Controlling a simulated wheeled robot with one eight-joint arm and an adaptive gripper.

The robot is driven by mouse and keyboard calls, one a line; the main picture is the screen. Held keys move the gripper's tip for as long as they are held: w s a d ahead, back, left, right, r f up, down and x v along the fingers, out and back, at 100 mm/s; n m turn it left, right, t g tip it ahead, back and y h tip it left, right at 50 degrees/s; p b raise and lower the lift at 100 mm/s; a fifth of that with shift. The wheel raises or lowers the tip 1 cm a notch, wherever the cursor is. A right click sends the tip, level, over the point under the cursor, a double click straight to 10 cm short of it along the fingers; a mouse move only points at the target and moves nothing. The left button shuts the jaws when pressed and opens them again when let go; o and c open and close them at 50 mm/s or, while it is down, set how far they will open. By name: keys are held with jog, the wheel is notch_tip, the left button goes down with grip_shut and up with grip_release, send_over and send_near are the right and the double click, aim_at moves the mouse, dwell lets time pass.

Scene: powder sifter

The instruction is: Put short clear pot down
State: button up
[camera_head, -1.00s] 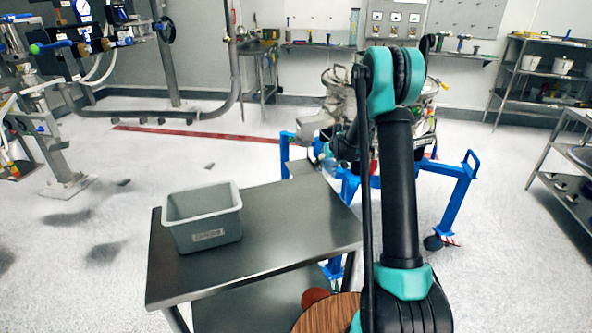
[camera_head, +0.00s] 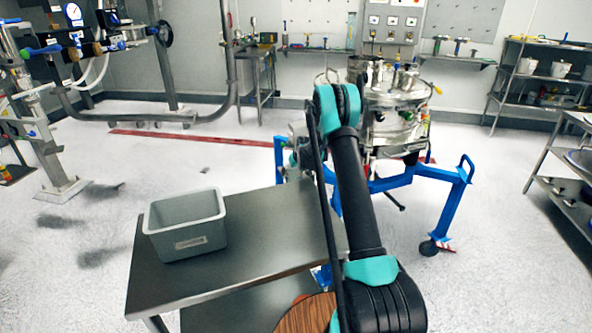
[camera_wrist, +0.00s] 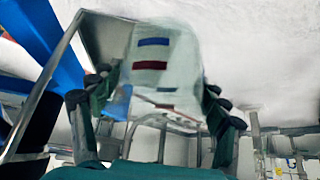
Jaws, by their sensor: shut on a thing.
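In the wrist view, my gripper (camera_wrist: 154,92) has a teal and black finger on each side of a clear pot (camera_wrist: 166,72) and is shut on it. The pot is see-through, and blue and dark red marks show on or through it. Its rim and base are hard to make out. In the head view my arm crosses the middle of the picture and hides the gripper and the pot, beyond the right side of the metal table (camera_head: 265,235).
A grey bin (camera_head: 186,240) stands on the table's left part; the tabletop right of it is clear. A steel sifter vessel (camera_head: 395,125) on a blue frame (camera_head: 452,205) stands behind my arm. Shelves (camera_head: 535,80) are at the right.

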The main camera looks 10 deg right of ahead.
jog(key=w+d, duration=0.1)
jog(key=w, duration=0.1)
jog(key=w+d, duration=0.1)
jog(key=w, duration=0.2)
jog(key=w+d, duration=0.1)
jog(key=w, duration=0.2)
jog(key=shift+w, duration=0.2)
jog(key=shift+w+f, duration=0.1)
jog(key=shift+f, duration=1.65)
jog(key=o, duration=1.2)
jog(key=shift+f, duration=0.1)
jog(key=v, duration=1.2)
